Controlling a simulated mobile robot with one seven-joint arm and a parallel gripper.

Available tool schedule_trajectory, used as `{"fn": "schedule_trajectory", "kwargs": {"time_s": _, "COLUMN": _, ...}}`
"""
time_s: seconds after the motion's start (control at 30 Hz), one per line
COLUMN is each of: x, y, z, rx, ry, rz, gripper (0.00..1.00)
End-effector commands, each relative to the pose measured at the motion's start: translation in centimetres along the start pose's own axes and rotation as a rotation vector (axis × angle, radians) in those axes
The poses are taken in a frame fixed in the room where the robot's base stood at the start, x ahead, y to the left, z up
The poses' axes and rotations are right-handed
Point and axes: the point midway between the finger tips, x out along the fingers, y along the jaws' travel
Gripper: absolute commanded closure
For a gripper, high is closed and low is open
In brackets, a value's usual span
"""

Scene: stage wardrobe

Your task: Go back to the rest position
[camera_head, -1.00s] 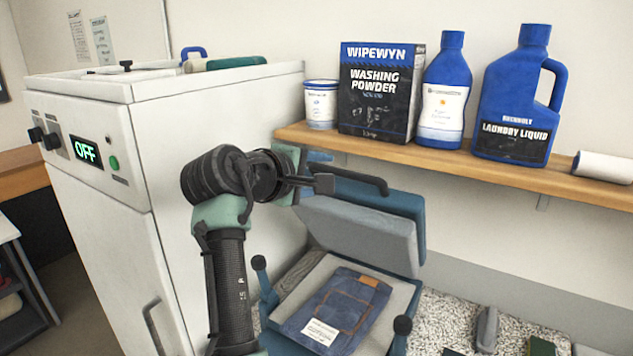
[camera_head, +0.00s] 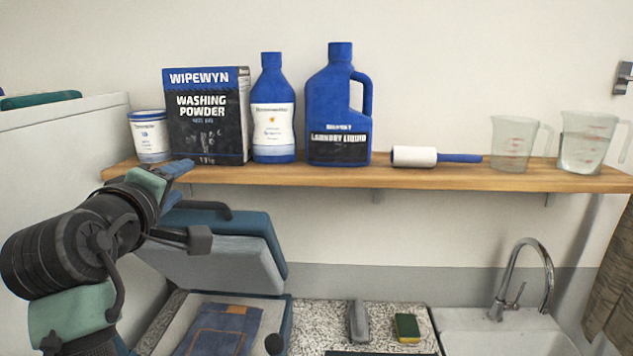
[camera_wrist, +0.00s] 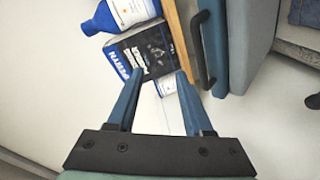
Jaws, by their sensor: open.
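My gripper (camera_wrist: 157,88) is open and empty, its two blue fingers spread apart in the wrist view. In the head view the gripper (camera_head: 174,172) is at the left, in front of the shelf's left end and above the raised lid of the press. The wrist view shows the washing powder box (camera_wrist: 140,52) and a blue bottle (camera_wrist: 125,12) beyond the fingers. My arm hides part of the press in the head view.
The open press (camera_head: 218,262) holds folded denim (camera_head: 222,332). The wooden shelf (camera_head: 440,178) carries the washing powder box (camera_head: 208,120), blue bottles, a lint roller (camera_head: 415,156) and two jugs (camera_head: 513,145). A sponge (camera_head: 407,328) and sink tap (camera_head: 520,280) are at lower right.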

Motion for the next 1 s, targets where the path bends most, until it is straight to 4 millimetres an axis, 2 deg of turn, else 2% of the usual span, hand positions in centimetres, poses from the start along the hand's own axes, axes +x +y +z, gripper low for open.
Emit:
{"fn": "schedule_trajectory", "kwargs": {"time_s": 0.03, "x": -1.0, "y": 2.1, "z": 2.1, "rx": 0.132, "ry": 0.048, "rz": 0.070, "gripper": 0.49}}
{"fn": "schedule_trajectory", "kwargs": {"time_s": 0.17, "x": -5.4, "y": 8.4, "z": 5.8, "rx": 0.454, "ry": 0.217, "rz": 0.244, "gripper": 0.49}}
{"fn": "schedule_trajectory", "kwargs": {"time_s": 0.3, "x": -12.7, "y": 14.3, "z": 9.5, "rx": 0.736, "ry": 0.438, "rz": 0.416, "gripper": 0.49}}
{"fn": "schedule_trajectory", "kwargs": {"time_s": 0.4, "x": -17.9, "y": 17.0, "z": 11.3, "rx": 0.867, "ry": 0.584, "rz": 0.502, "gripper": 0.49}}
{"fn": "schedule_trajectory", "kwargs": {"time_s": 0.53, "x": -22.8, "y": 18.9, "z": 12.6, "rx": 0.961, "ry": 0.723, "rz": 0.564, "gripper": 0.49}}
{"fn": "schedule_trajectory", "kwargs": {"time_s": 0.6, "x": -24.4, "y": 19.4, "z": 12.8, "rx": 0.986, "ry": 0.767, "rz": 0.578, "gripper": 0.49}}
{"fn": "schedule_trajectory", "kwargs": {"time_s": 0.7, "x": -25.3, "y": 19.6, "z": 13.0, "rx": 1.001, "ry": 0.794, "rz": 0.587, "gripper": 0.49}}
{"fn": "schedule_trajectory", "kwargs": {"time_s": 1.0, "x": -25.3, "y": 19.7, "z": 12.9, "rx": 1.002, "ry": 0.795, "rz": 0.587, "gripper": 0.49}}
